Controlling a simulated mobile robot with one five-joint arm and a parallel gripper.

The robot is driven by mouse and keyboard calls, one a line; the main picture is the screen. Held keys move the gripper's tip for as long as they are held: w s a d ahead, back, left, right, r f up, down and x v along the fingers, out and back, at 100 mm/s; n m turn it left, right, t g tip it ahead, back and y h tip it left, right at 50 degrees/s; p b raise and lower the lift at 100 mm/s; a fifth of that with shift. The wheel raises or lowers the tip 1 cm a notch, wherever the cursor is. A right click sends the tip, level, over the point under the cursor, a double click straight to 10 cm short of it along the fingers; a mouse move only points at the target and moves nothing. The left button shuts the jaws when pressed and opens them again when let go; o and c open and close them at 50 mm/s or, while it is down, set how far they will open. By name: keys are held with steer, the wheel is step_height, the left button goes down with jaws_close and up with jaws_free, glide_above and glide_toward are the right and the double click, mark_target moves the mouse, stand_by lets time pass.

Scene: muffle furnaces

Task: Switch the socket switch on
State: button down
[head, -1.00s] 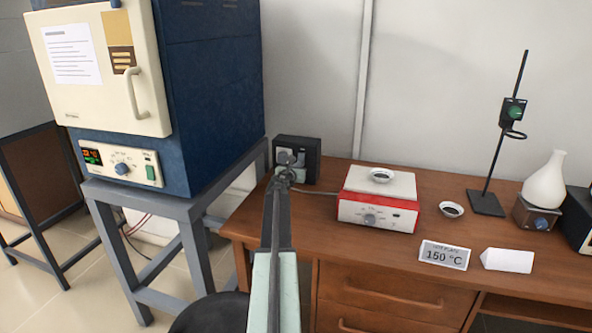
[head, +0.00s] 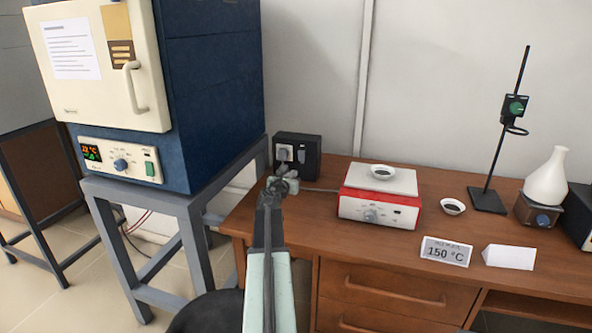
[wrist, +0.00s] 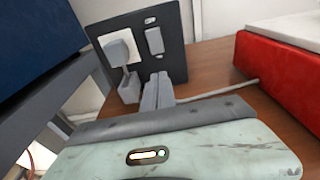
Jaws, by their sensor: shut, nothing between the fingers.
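The black socket box (head: 309,157) stands at the back left of the wooden desk. A grey plug sits in its left half, and a pale grey rocker switch (head: 302,156) is on its right half. In the wrist view the switch (wrist: 155,40) shows on the dark plate, right of the plug (wrist: 118,52). Whether the rocker is on or off I cannot tell. My gripper (head: 283,183) is shut and empty. It is in front of and below the switch; in the wrist view its closed fingertips (wrist: 158,82) appear just under the switch, apart from it.
The red and white hotplate (head: 380,197) stands right of the socket box with a dish on top; a cable runs between them. A blue furnace (head: 205,90) on a grey stand (head: 185,210) is close on the left. A 150 °C sign (head: 446,252) is at the desk front.

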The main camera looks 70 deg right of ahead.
steer(key=a, duration=0.5)
steer(key=shift+s+a+f, duration=0.2)
steer(key=shift+f, duration=0.15)
